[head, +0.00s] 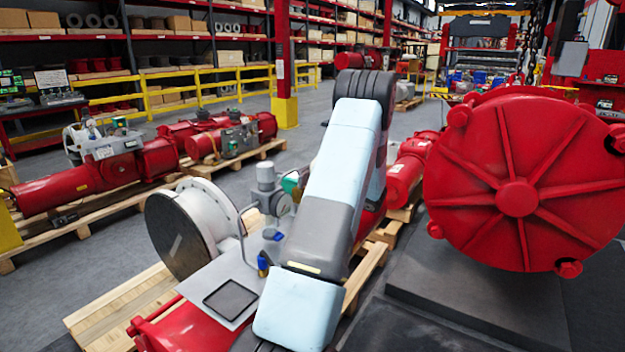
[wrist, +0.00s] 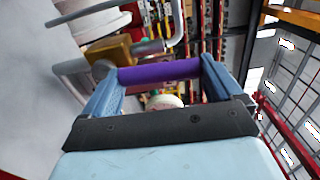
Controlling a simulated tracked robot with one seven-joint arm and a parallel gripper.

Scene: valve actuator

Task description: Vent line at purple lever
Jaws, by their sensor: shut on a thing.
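The purple lever (wrist: 158,73) shows in the wrist view, spanning between the two fingers of my gripper (wrist: 160,75). My gripper is shut on it, with one blue finger at each end of the purple part. A brass-coloured valve body (wrist: 108,52) sits just left of the lever, with a grey pipe fitting beside it. In the head view my arm hides the lever and the gripper. The actuator's metal panel (head: 215,285) with a dark square plate shows left of my arm.
A large red ribbed housing (head: 517,198) stands close on the right. A white flanged drum (head: 185,232) and a grey regulator (head: 268,190) stand left of my arm. Red actuators on pallets (head: 100,175) lie at the left.

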